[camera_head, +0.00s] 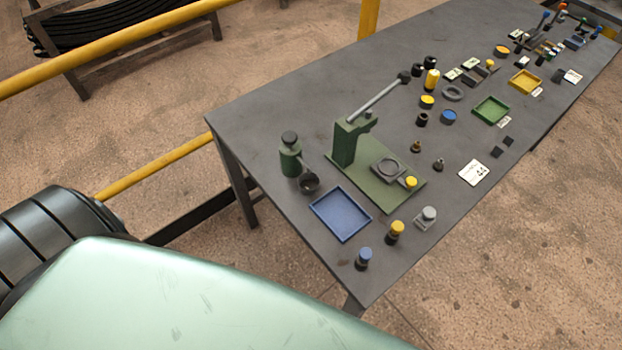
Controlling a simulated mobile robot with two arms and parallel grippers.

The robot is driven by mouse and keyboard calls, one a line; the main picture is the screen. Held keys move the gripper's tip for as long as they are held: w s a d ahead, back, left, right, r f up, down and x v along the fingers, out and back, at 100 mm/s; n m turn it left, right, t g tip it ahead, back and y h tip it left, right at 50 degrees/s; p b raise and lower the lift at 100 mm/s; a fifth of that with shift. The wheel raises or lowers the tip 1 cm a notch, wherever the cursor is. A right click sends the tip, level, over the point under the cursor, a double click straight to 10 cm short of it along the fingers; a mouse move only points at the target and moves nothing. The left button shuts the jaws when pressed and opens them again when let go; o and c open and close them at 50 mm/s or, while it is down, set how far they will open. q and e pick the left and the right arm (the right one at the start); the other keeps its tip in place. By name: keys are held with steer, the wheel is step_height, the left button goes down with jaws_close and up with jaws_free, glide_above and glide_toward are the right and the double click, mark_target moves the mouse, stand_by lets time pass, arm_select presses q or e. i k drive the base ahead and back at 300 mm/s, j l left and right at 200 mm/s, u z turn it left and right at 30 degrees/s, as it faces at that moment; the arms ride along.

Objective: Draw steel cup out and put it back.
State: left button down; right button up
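No thing here is plainly marked as the steel cup. A small dark round cup (309,183) stands on the grey table beside a green bottle-like container (290,154) with a dark cap. A small grey metal piece with a round top (428,214) sits on a square base near the front edge. A green lever press (345,143) stands on a green base plate, its lever raised to the upper right. A grey ring-like seat (387,170) is on that plate. Neither gripper is in view.
A blue tray (340,213) lies left of the front corner, near blue-topped (364,258) and yellow-topped (396,231) pieces. Green (491,109) and yellow (525,80) trays, small parts and tools crowd the far end. A yellow rail (110,48) runs behind the table (270,110). The table's far left corner is clear.

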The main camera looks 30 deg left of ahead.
mark_target(305, 176)
steer(key=u, duration=0.9)
steer(key=l+u, duration=0.25)
steer(key=k+l, duration=0.05)
